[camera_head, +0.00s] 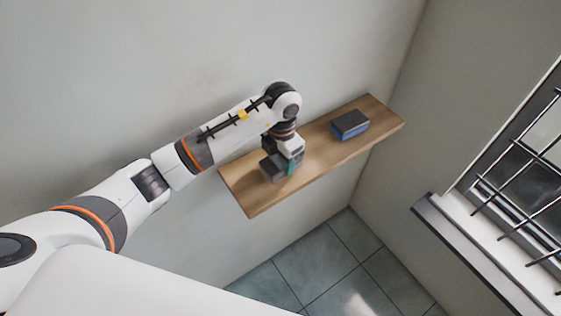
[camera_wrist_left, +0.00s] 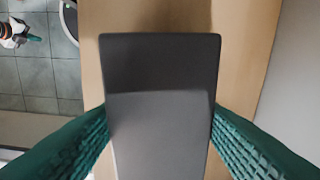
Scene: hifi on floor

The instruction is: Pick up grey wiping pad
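The grey wiping pad (camera_head: 268,170) is at the near left part of the wooden shelf, partly hidden by my left gripper (camera_head: 284,167). In the left wrist view the pad (camera_wrist_left: 160,75) is a dark grey block, centred between the teal fingers. My left gripper (camera_wrist_left: 160,120) has one finger against each long side of the pad, with no visible gap, and looks shut on it. Whether the pad is resting on the shelf or slightly raised cannot be told. My right gripper is not in view.
The wooden shelf (camera_head: 325,158) is fixed along the wall. A dark-topped blue block (camera_head: 350,124) lies at its far right, with bare wood between it and my left gripper. A barred window with a sill (camera_head: 480,250) is at the right, above a tiled floor (camera_head: 335,260).

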